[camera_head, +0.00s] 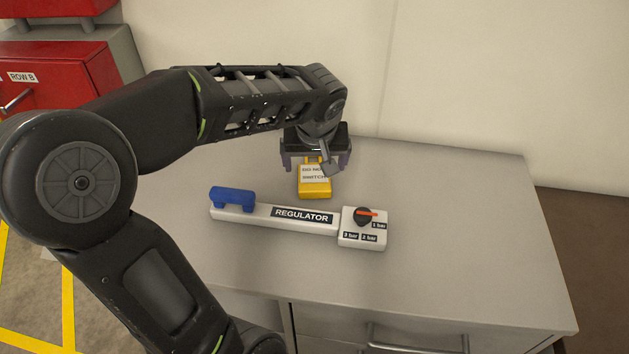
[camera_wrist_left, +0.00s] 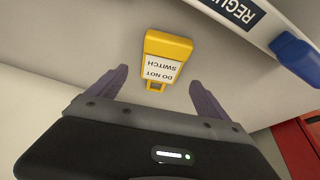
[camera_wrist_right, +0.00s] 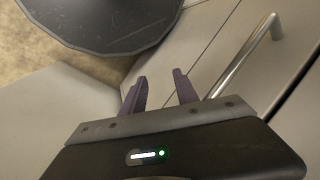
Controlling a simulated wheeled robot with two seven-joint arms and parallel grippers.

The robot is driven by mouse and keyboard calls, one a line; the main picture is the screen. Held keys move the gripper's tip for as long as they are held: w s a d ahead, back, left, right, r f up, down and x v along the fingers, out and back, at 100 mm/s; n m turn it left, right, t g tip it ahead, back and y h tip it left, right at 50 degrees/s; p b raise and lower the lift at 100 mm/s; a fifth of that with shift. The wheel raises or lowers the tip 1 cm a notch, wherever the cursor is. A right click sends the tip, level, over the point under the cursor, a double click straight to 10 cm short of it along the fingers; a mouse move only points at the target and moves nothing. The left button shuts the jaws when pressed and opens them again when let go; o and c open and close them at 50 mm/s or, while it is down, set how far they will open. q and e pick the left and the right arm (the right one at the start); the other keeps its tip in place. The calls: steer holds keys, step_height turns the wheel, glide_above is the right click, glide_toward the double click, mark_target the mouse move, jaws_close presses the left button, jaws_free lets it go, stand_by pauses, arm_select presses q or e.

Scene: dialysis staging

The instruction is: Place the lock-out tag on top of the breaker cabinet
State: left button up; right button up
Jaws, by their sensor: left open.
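The yellow lock-out tag (camera_head: 314,186), with a white "DO NOT SWITCH" label, lies on the grey cabinet top (camera_head: 450,230). My left gripper (camera_head: 316,166) is above its far end, partly covering it in the head view. In the left wrist view the tag (camera_wrist_left: 165,60) is just ahead of the open fingers (camera_wrist_left: 160,80), its narrow end near the gap between them. No label names a breaker cabinet, so I cannot tell which cabinet it is. My right gripper (camera_wrist_right: 160,76) shows only in its wrist view, open and empty.
A white regulator bar (camera_head: 285,217) with a blue block (camera_head: 232,197) and a knob (camera_head: 364,217) lies in front of the tag. A red drawer cabinet (camera_head: 65,65) marked "ROW B" stands at the left. The grey top's right side is clear; a wall is behind.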

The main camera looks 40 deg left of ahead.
mark_target(314, 174)
arm_select(q)
steer(key=x, duration=0.4)
steer(key=shift+f, duration=0.1)
stand_by(0.4)
steer(key=c, duration=1.6)
step_height(314, 174, up, 10)
steer(key=shift+r, duration=0.1)
